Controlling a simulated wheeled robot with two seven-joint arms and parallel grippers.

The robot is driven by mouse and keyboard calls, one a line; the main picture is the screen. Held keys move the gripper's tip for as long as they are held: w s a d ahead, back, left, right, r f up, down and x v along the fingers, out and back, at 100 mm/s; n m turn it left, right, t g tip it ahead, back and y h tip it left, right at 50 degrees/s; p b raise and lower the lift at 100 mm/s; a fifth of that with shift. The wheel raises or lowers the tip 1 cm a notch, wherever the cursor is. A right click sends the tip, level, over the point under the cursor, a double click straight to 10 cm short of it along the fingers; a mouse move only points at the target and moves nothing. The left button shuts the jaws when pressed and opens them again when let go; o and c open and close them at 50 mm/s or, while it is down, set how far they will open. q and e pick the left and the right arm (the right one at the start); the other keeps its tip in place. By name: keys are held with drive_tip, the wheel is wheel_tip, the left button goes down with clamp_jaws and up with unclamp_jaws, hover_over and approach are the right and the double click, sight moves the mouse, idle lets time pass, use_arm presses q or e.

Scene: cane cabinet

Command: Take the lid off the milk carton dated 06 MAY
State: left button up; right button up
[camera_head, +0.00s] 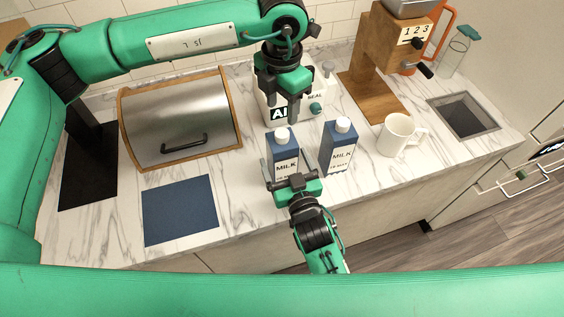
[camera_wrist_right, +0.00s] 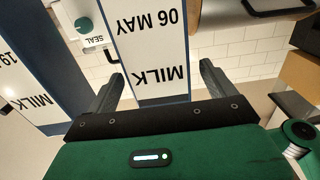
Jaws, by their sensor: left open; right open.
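Two blue-and-white milk cartons stand upright on the counter, each with a white lid. The carton dated 06 MAY (camera_wrist_right: 150,45) is the left one (camera_head: 285,153) in the head view; its lid (camera_head: 282,134) is on top. The other carton (camera_head: 340,150), with its lid (camera_head: 343,124), stands to its right; its date is partly cut off in the wrist view (camera_wrist_right: 30,85). My right gripper (camera_head: 289,172) is open, its fingers on either side of the 06 MAY carton; contact is unclear. My left gripper (camera_head: 281,108) is open, pointing down above and behind this carton.
A white box (camera_head: 313,92) marked SEAL stands behind the cartons, partly hidden by my left gripper. A white mug (camera_head: 396,136) is to the right, with a wooden grinder (camera_head: 395,45) behind. A bread box (camera_head: 180,115) and blue mat (camera_head: 180,210) are left.

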drive_tip(key=x, duration=0.5)
drive_tip(key=shift+c, duration=0.2)
